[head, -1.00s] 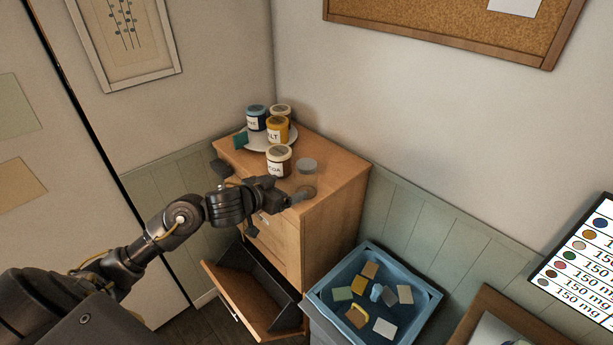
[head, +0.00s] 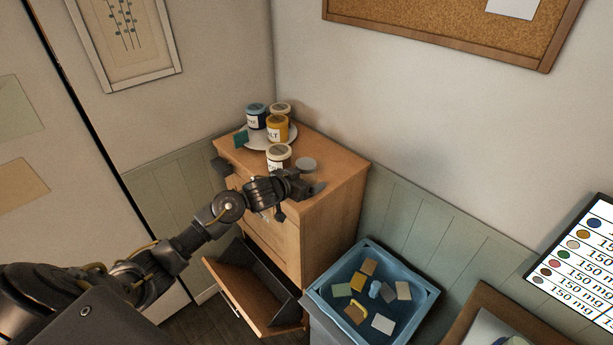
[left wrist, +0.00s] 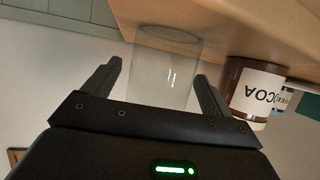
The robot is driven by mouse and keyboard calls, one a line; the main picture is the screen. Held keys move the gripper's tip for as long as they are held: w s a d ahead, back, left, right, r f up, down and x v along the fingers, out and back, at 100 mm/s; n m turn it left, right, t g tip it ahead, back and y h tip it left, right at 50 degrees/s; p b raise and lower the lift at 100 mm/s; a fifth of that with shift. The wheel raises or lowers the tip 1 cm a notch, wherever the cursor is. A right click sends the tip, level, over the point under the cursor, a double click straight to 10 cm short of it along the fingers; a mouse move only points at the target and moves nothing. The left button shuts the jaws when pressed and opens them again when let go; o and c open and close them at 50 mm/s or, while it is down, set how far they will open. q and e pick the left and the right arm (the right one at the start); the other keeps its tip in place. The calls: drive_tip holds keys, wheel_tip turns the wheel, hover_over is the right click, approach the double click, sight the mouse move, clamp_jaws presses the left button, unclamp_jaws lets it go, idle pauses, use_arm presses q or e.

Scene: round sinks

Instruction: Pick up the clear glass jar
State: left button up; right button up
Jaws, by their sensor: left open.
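The clear glass jar (head: 306,164) stands on top of the wooden cabinet, near its front edge. In the head view only its grey top shows clearly, and my left gripper (head: 306,187) hides most of its body. In the left wrist view the see-through jar (left wrist: 163,75) appears between the two spread fingers of my left gripper (left wrist: 160,73). The fingers are open, one on each side of it; I cannot tell whether either touches it. My right gripper is not in view.
A brown cocoa jar (head: 279,157) stands close to the left of the glass jar. A plate (head: 291,139) behind holds several labelled jars. The wooden cabinet (head: 335,180) has an open lower drawer (head: 240,295). A blue bin (head: 422,305) with several blocks stands on the right.

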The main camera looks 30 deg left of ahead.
use_arm(q)
drive_tip(key=shift+w+d+f, duration=0.1)
drive_tip(key=shift+w, duration=0.1)
drive_tip(key=shift+s, duration=0.1)
drive_tip(key=shift+c, duration=0.9)
drive_tip(key=c, duration=1)
drive_tip(key=shift+r, duration=0.2)
